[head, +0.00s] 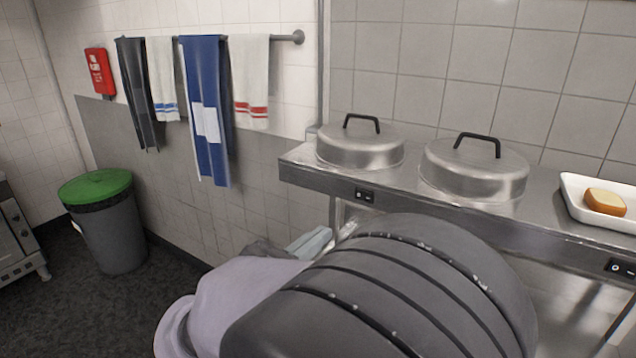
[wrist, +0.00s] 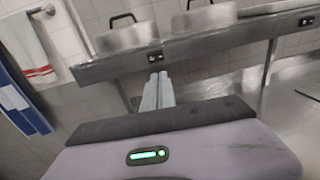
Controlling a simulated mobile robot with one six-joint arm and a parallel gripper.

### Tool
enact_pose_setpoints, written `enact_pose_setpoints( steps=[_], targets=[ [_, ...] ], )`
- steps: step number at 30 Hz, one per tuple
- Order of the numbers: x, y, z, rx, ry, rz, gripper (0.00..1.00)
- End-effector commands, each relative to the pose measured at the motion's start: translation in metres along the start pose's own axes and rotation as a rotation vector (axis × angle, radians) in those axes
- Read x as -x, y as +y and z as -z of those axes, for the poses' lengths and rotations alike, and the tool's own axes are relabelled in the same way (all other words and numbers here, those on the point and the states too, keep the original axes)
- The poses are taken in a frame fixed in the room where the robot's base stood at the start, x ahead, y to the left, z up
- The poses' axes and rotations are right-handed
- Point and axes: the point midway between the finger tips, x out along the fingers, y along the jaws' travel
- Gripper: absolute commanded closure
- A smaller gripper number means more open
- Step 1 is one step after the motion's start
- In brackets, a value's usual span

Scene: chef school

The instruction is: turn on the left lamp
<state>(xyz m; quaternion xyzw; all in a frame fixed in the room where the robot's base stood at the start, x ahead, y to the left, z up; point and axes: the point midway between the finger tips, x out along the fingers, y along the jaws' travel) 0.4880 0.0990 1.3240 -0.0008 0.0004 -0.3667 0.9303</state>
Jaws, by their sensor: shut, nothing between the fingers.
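No lamp shows in either view. A small black switch (head: 364,195) sits on the front edge of the steel shelf, below the left domed lid. It also shows in the wrist view (wrist: 155,56). A second black switch (head: 621,268) is on the same edge at the far right, and it shows in the wrist view (wrist: 306,21). My gripper (head: 322,234) is shut and empty, with its pale fingers pointing toward the shelf front. In the wrist view my fingertips (wrist: 158,76) appear just below the left switch, apart from it as far as I can tell. My arm hides part of the space under the shelf.
The steel shelf (head: 300,166) carries two domed lids, left (head: 360,148) and right (head: 473,173), and a white tray (head: 572,200) with bread (head: 605,201). Towels (head: 207,110) hang on a rail at left. A green-lidded bin (head: 112,235) stands on open floor.

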Motion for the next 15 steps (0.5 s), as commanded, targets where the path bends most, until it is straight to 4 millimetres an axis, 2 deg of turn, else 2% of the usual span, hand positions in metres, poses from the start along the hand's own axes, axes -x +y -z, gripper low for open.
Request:
enact_pose_setpoints(
  steps=[10, 15],
  targets=[
    [-0.003, 0.0, 0.001, 0.001, -0.001, 0.0, 1.0],
    [-0.03, -0.001, 0.002, 0.0, -0.002, 0.003, 1.0]
  ],
)
